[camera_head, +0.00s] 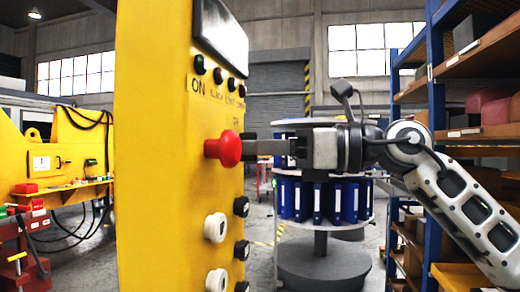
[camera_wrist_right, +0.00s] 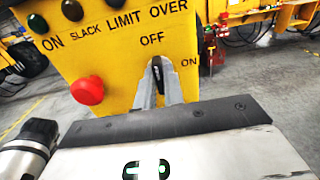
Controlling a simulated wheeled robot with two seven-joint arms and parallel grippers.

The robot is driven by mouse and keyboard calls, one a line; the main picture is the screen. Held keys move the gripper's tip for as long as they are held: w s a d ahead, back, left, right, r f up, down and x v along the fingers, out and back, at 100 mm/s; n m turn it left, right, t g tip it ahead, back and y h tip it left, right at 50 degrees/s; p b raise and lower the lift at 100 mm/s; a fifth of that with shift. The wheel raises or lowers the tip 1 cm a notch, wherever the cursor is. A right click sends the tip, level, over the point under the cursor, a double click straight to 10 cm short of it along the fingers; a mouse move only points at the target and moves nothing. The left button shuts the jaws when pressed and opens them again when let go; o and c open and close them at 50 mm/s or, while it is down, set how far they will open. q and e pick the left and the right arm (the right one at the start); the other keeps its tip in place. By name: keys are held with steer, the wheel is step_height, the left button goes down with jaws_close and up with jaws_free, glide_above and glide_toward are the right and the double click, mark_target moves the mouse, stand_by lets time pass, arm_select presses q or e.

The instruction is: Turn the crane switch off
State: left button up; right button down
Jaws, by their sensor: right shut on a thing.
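The yellow crane panel (camera_head: 155,150) stands upright in front of me, and it also shows in the wrist view (camera_wrist_right: 115,65). The crane switch (camera_wrist_right: 157,70) is a dark piece between my right fingers, below the word OFF and left of the word ON. My right gripper (camera_wrist_right: 158,88) is shut on it; in the head view the right gripper (camera_head: 250,147) reaches the panel from the right. The fingers hide most of the switch; its visible part looks roughly upright. My left gripper is out of view.
A red mushroom button (camera_head: 224,149) sticks out of the panel just left of my right gripper. White knobs (camera_head: 216,227) and black knobs (camera_head: 241,206) sit below, small lamps (camera_head: 218,75) above. A blue shelf rack (camera_head: 433,90) stands at the right, a binder carousel (camera_head: 330,202) behind.

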stand_by(0.4)
steer(key=c, duration=1.5)
jaws_free()
arm_select(q)
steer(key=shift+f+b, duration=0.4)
steer(key=shift+b, duration=0.55)
arm_select(e)
steer(key=v, duration=1.6)
steer(key=shift+a, duration=0.1)
